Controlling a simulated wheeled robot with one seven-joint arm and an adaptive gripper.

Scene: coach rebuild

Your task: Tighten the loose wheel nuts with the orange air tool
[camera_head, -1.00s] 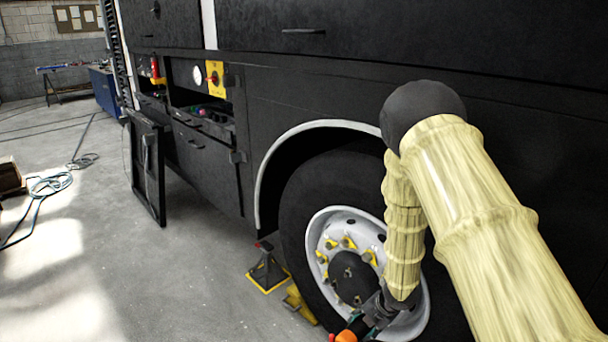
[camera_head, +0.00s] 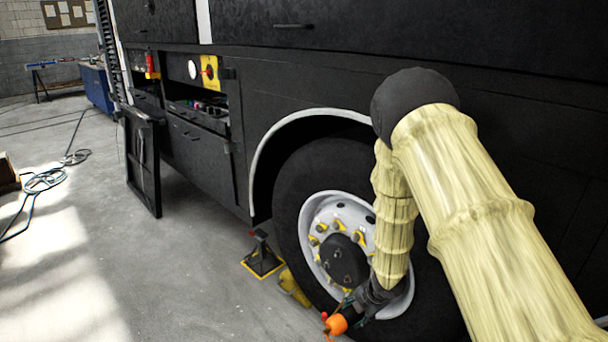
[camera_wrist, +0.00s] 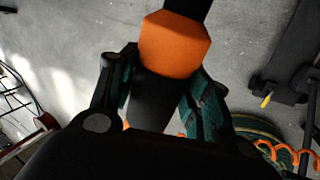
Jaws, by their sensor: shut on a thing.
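My gripper (camera_wrist: 165,100) is shut on the orange air tool (camera_wrist: 175,45), with a teal-lined finger on each side of its dark body. In the head view the tool's orange part (camera_head: 337,324) shows low in front of the wheel, at the rim's lower edge. The wheel (camera_head: 300,215) has a pale rim and a dark hub. Several wheel nuts with yellow markers (camera_head: 324,228) ring the hub. My arm hides the rim's right side, so the nuts there cannot be seen. I cannot tell which nuts are loose.
A black-and-yellow stand (camera_head: 262,258) and a yellow chock (camera_head: 291,287) are on the floor left of the wheel. A dark panel (camera_head: 143,160) leans by the open coach lockers. A hose (camera_head: 45,182) lies on the left floor. An orange coiled hose (camera_wrist: 285,150) shows in the wrist view.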

